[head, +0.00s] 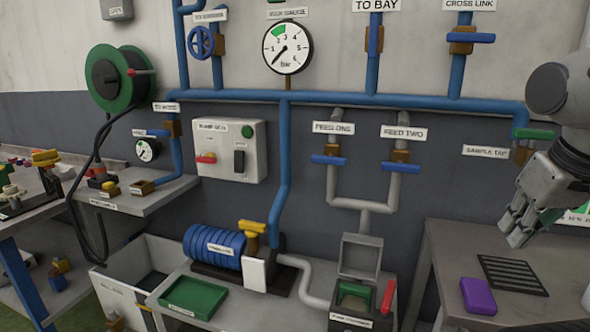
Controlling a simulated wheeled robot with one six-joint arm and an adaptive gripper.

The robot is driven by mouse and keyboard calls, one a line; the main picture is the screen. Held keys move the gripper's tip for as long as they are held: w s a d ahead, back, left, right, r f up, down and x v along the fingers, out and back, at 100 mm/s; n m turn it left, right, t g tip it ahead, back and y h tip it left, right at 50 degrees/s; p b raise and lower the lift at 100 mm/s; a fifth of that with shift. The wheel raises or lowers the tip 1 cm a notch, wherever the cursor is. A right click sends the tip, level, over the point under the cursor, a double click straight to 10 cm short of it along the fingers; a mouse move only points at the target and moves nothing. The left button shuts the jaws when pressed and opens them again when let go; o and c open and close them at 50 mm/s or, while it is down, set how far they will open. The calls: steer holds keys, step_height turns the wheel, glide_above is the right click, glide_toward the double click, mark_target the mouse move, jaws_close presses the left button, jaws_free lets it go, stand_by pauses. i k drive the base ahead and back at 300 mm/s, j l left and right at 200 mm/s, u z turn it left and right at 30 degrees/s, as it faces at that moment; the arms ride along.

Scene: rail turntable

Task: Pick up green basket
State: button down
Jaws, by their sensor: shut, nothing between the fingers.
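A green basket-like part (353,292) sits inside a grey box (350,318) at the bottom centre of the head view. The box's lid (361,256) stands open behind it, and most of the green part is hidden by the box walls. A flat green tray (194,298) lies on the low bench to the left and looks empty. My gripper (511,232) is at the right, above the right-hand table, well to the right of and higher than the grey box. It is shut and empty.
A red lever (388,297) stands at the box's right side. A grey pipe (308,283) runs to its left, from the blue pump (213,247). A purple block (478,296) and a slotted dark plate (513,275) lie on the right table. Pipes with valves cover the wall.

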mark_target(354, 304)
steer(key=i+j+z, duration=0.1)
steer(key=j, duration=0.95)
steer(key=i+j+z, duration=0.1)
steer(key=j, duration=0.9)
steer(key=i+j+z, duration=0.1)
steer(key=j, duration=0.95)
steer(key=j+z, duration=0.15)
steer(key=z, duration=1.15)
steer(key=i+l+u, duration=0.25)
steer(key=i+l, duration=0.25)
